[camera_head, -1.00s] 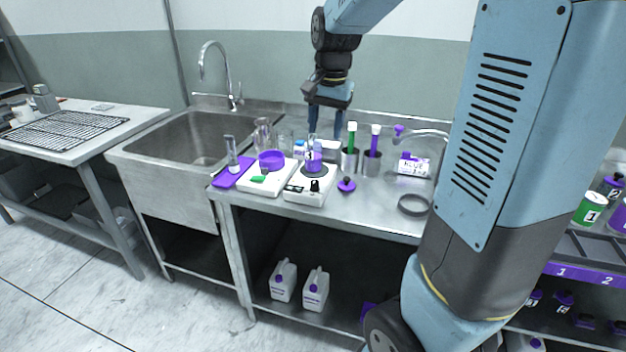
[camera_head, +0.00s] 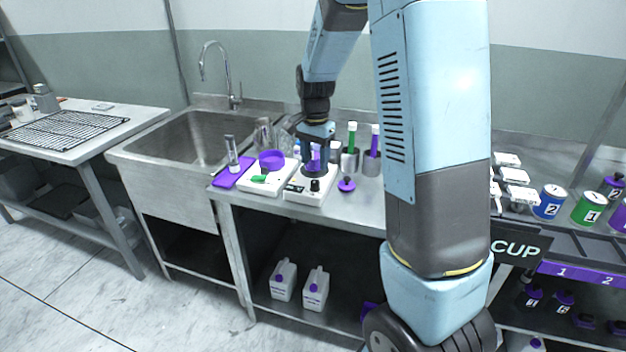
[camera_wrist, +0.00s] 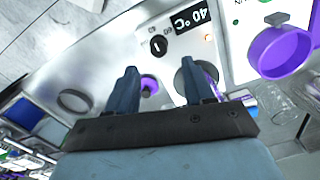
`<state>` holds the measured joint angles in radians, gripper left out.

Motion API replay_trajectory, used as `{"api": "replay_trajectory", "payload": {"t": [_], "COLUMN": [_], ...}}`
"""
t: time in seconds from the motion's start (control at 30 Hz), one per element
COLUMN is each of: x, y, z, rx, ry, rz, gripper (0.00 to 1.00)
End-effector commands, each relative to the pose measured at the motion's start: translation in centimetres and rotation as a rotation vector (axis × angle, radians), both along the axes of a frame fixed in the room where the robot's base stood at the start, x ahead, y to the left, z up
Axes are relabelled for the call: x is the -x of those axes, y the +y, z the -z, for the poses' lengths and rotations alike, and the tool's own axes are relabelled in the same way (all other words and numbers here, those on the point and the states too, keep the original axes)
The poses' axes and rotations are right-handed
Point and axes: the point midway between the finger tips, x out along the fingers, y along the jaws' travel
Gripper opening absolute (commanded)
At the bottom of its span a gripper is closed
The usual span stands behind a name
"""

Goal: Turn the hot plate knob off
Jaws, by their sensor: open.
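The white hot plate (camera_head: 300,194) sits on the steel bench; it also shows in the wrist view (camera_wrist: 204,44) with a "40 °C" label. Its small black knob (camera_head: 315,185) is on the front face; the knob is plain in the wrist view (camera_wrist: 158,46), with a white pointer mark. My gripper (camera_head: 317,158) is open and points down over the hot plate. In the wrist view my two fingers (camera_wrist: 160,82) are spread apart, nearer the camera than the knob and not touching it. The right finger partly hides the dark round heating disc.
A purple-topped piece (camera_head: 346,185) lies right of the hot plate. A white scale (camera_head: 262,190) with a purple bowl (camera_head: 271,160) stands left. Steel cups (camera_head: 349,162) holding green and purple tubes stand behind right. The sink (camera_head: 178,142) is farther left.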

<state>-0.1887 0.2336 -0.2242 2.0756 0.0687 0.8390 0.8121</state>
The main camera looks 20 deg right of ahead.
Motion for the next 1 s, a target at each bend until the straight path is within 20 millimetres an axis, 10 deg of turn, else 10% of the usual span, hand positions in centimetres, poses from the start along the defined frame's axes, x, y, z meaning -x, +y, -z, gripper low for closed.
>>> {"api": "replay_trajectory", "payload": {"t": [0.4, 0.87, 1.0], "x": [0.1, 0.0, 0.0], "y": [0.0, -0.1, -0.1], "z": [6.1, 7.0, 7.0], "rx": [0.0, -0.001, -0.001], "ry": [0.002, -0.001, -0.001], "rz": [0.001, 0.001, 0.001], "gripper": [0.52, 0.52, 0.39]}}
